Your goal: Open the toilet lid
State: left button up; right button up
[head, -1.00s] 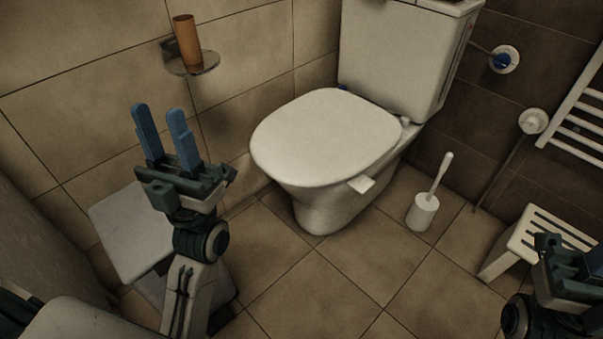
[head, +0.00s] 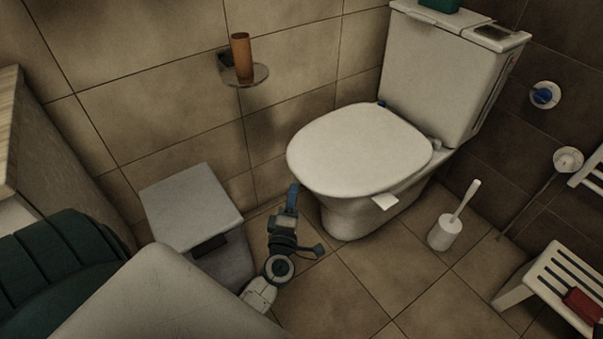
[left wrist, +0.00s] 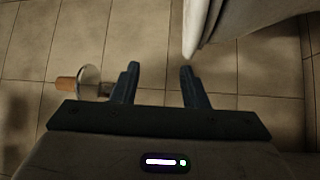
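The toilet lid (head: 360,148) is a white, rounded lid lying shut on the bowl in the head view. A small pale tab (head: 386,201) sticks out at its front right edge. My left gripper (head: 293,192) is low beside the left front of the bowl, its blue fingers pointing up. In the left wrist view, its two fingers (left wrist: 158,78) are spread with nothing between them. A white edge of the toilet (left wrist: 205,25) shows just beyond the right finger there. Whether that finger touches it, I cannot tell. My right gripper is out of view.
A grey-lidded bin (head: 190,205) stands left of my left gripper. A wall shelf with an orange-brown cup (head: 241,58) is above it. A toilet brush (head: 446,230) stands right of the bowl. A slatted white stool (head: 550,285) is at lower right. The front floor is open.

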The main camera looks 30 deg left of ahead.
aim_at(300, 179)
pick_arm(q)
jog(key=shift+n+g+h, duration=0.4)
jog(key=shift+n+g, duration=0.1)
jog(key=w+a+f, duration=0.1)
jog(key=w, duration=0.2)
jog(key=w+a+f, duration=0.1)
jog(key=w, duration=0.2)
jog(key=w+a+f, duration=0.1)
jog(key=w+a, duration=0.1)
jog(key=w, duration=0.1)
jog(key=shift+w+f+b, duration=0.2)
jog(key=shift+f+b, duration=0.15)
jog(key=shift+f, duration=0.05)
jog(key=shift+c, duration=0.2)
grip_shut()
